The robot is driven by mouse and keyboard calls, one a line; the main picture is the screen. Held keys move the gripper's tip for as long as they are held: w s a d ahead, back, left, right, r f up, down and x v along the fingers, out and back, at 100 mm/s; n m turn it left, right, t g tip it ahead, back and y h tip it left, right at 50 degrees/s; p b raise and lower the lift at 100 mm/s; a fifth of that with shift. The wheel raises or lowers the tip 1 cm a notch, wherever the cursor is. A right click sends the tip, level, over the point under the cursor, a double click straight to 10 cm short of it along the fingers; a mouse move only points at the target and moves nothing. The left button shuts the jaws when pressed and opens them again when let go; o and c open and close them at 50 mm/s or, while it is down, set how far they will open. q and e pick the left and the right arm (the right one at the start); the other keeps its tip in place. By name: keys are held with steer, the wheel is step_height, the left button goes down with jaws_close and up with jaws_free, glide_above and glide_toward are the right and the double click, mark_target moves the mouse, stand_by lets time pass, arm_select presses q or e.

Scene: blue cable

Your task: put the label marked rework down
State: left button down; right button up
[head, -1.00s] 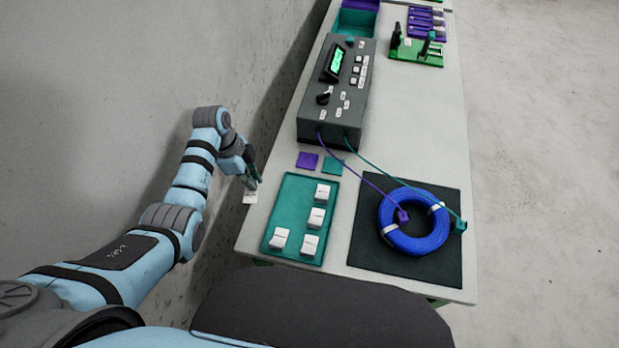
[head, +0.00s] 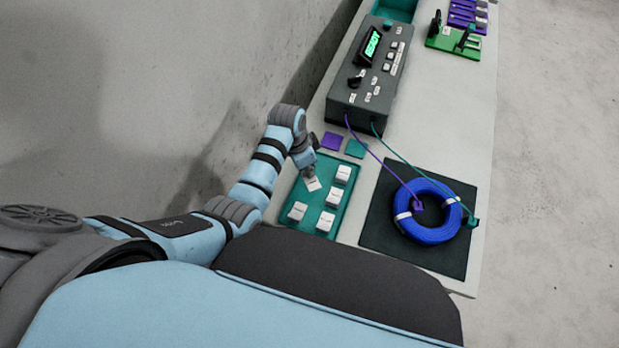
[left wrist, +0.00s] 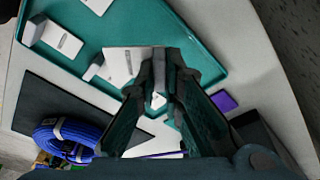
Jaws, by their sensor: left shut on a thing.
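My left gripper (head: 309,170) is shut on a white label (head: 313,184) and holds it over the far left part of the teal tray (head: 316,203). In the left wrist view the held label (left wrist: 124,66) sticks out beside the fingertips (left wrist: 165,72), above the tray floor (left wrist: 190,35). Its print is too small to read, so I cannot tell whether it says rework. I cannot tell whether it touches the tray. Several other white labels, such as one at the tray's right side (head: 343,173), lie in the tray. My right gripper is not in view.
A blue cable coil (head: 427,212) lies on a black mat (head: 380,220) right of the tray. A grey tester (head: 365,85) with a green display stands behind, its purple and teal leads reaching the coil. Purple (head: 331,141) and teal (head: 355,148) squares lie just beyond the tray.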

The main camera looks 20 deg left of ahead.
arm_select(q)
steer(key=f, duration=0.1)
steer(key=f+b, duration=0.1)
steer(key=f, duration=0.2)
steer(key=shift+s+d+f, duration=0.1)
steer(key=shift+s+f, duration=0.15)
steer(key=shift+s, duration=0.05)
steer(key=shift+w+f, duration=0.1)
steer(key=shift+f, duration=0.05)
steer(key=shift+w, duration=0.1)
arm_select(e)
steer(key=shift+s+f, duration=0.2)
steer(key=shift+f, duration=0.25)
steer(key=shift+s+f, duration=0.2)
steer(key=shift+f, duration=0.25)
arm_select(q)
steer(key=shift+f, duration=0.1)
steer(key=c, duration=2)
jaws_free()
steer(key=shift+r, duration=0.25)
